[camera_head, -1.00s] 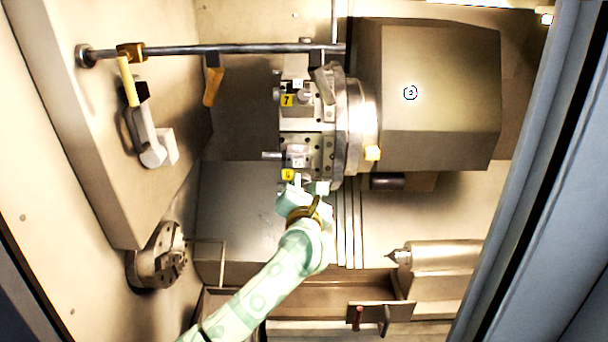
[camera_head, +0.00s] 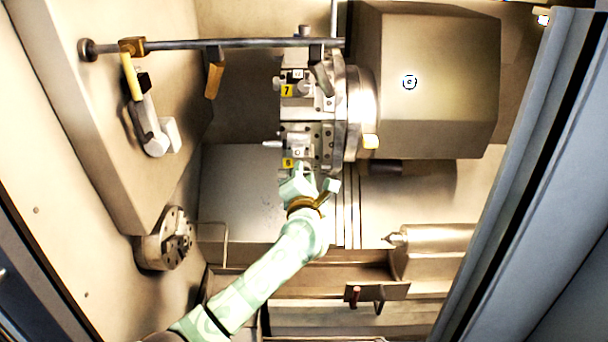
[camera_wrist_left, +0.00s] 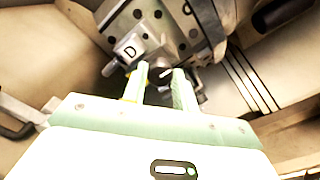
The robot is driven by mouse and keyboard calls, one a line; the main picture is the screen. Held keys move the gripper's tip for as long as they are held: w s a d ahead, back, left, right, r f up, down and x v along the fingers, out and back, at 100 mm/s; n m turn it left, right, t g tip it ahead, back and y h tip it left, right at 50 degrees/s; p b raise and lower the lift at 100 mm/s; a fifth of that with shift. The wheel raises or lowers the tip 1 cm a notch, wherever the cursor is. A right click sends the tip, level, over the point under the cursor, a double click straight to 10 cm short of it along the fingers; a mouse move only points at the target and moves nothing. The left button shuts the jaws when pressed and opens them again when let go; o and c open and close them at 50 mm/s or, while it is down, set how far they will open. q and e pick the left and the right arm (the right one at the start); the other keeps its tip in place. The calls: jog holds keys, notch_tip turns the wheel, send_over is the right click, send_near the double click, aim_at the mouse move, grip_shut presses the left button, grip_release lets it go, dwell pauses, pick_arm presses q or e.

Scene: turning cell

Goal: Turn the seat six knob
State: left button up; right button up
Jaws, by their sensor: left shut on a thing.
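The turret (camera_head: 347,115) carries tool seats with yellow number labels. The lower label (camera_head: 288,162), which seems to read 6, is just above my left gripper (camera_head: 312,174). The left gripper reaches up from below to this seat. In the left wrist view, a small dark knob (camera_wrist_left: 160,77) sits between the fingers of the left gripper (camera_wrist_left: 160,71), below a block marked D (camera_wrist_left: 130,51). The gripper is shut on this knob. In the head view the fingers hide the knob. My right gripper is not in view.
A seat labelled 7 (camera_head: 287,90) is above. A horizontal bar (camera_head: 230,48) crosses the upper left. The chuck (camera_head: 168,240) is at lower left and a pointed tailstock (camera_head: 430,242) at lower right. The door frame (camera_head: 520,170) bounds the right side.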

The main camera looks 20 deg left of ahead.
pick_arm(q)
jog(key=o, duration=1)
jog(key=shift+c, duration=0.2)
jog(key=shift+s+d, duration=0.2)
jog(key=shift+s, duration=0.25)
jog(key=b+v, duration=0.3)
jog(key=v, duration=1.2)
jog(key=shift+s, duration=0.2)
